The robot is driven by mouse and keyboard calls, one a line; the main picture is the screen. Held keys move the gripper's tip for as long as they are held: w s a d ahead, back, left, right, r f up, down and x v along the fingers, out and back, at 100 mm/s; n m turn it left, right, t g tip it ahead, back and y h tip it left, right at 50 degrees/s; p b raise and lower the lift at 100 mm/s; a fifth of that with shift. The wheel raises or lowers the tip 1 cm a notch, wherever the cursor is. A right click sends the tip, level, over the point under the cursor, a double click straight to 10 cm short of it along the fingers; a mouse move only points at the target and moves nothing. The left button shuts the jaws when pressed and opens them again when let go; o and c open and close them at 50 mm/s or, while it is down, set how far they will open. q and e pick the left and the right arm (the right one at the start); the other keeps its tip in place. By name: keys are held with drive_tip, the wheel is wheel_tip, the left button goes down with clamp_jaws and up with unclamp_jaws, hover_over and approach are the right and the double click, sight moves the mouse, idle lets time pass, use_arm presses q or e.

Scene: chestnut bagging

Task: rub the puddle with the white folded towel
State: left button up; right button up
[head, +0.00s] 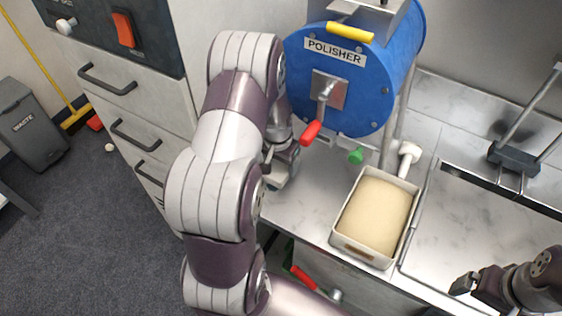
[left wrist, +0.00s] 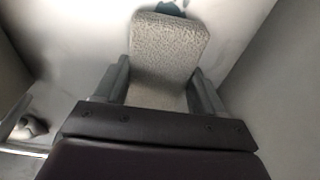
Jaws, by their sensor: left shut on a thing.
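The white folded towel (left wrist: 170,48) is a pale, rough-textured pad between the two fingers of my left gripper (left wrist: 165,88) in the left wrist view. The gripper is shut on it. In the head view my left gripper (head: 281,163) is low at the left end of the steel counter, partly hidden by my arm, and a pale bit of towel (head: 279,181) shows under it. A small dark bluish patch (left wrist: 172,8) shows just past the towel's far edge; I cannot tell if it is the puddle. No clear puddle shows in the head view. My right gripper (head: 464,285) is at the lower right.
A blue polisher drum (head: 340,92) with a red-handled crank (head: 311,132) stands close beside my left gripper. A green knob (head: 356,156) and a box of beige contents (head: 349,244) are to its right. Drawers (head: 106,82) and a waste bin (head: 38,137) are at left.

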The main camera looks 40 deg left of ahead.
sight(273, 175)
use_arm(q)
drive_tip(key=shift+f+b, duration=0.75)
drive_tip(key=shift+f, duration=0.25)
drive_tip(key=shift+s+r, duration=0.1)
drive_tip(key=shift+s, duration=0.4)
drive_tip(key=shift+s+d, duration=0.2)
drive_tip(key=shift+s, duration=1.2)
drive_tip(key=shift+s+d, duration=0.2)
drive_tip(key=shift+s, duration=1.55)
drive_tip(key=shift+w+a+p, duration=0.15)
drive_tip(key=shift+w+p, duration=0.2)
drive_tip(key=shift+w, duration=1.65)
drive_tip(key=shift+w+a, duration=0.15)
drive_tip(key=shift+w, duration=0.65)
drive_tip(key=shift+w+a, duration=0.1)
drive_tip(key=shift+w, duration=0.7)
